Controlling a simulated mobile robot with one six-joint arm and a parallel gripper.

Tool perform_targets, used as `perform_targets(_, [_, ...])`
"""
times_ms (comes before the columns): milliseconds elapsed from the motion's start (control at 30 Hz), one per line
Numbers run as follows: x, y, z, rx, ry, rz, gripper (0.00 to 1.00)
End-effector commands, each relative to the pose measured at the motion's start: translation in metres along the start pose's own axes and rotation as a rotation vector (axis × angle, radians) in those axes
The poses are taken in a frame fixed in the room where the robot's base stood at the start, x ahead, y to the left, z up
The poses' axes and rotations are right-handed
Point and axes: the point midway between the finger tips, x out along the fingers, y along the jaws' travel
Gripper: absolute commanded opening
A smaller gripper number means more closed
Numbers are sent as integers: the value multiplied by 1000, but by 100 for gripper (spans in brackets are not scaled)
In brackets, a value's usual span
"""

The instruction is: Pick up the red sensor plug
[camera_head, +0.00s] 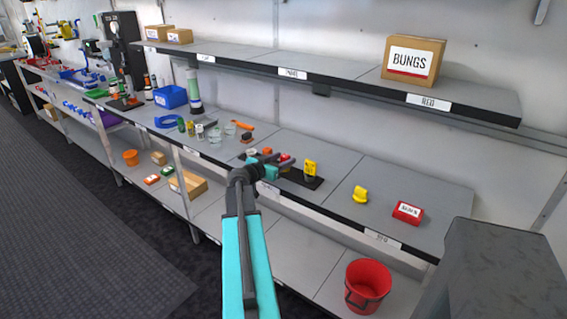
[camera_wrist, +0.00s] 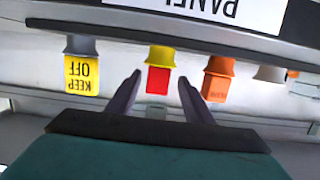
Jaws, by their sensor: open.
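The red sensor plug (camera_wrist: 158,80) shows in the wrist view as a red block with a yellow collar, standing on a dark panel strip. My gripper (camera_wrist: 160,85) is open and empty, with one finger on each side of the plug in the picture; a gap shows on both sides. I cannot tell whether the fingertips reach past it in depth. In the head view my gripper (camera_head: 281,161) is over the middle shelf and partly hides the red plug (camera_head: 285,157).
In the wrist view a yellow KEEP OFF tag (camera_wrist: 82,72) on a grey plug stands left and an orange plug (camera_wrist: 217,78) stands close right. In the head view an upper shelf with a BUNGS box (camera_head: 411,61) overhangs behind. A yellow part (camera_head: 360,194) and red box (camera_head: 408,212) lie right.

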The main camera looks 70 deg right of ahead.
Motion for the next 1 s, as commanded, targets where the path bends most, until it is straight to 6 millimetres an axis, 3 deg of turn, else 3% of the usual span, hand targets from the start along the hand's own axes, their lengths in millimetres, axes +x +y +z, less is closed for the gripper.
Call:
perform_targets(267, [3, 0, -1, 0, 0, 1, 47])
perform_targets(700, [44, 1, -2, -1, -1, 3, 47])
perform_targets(1000, [53, 2, 0, 0, 0, 1, 47])
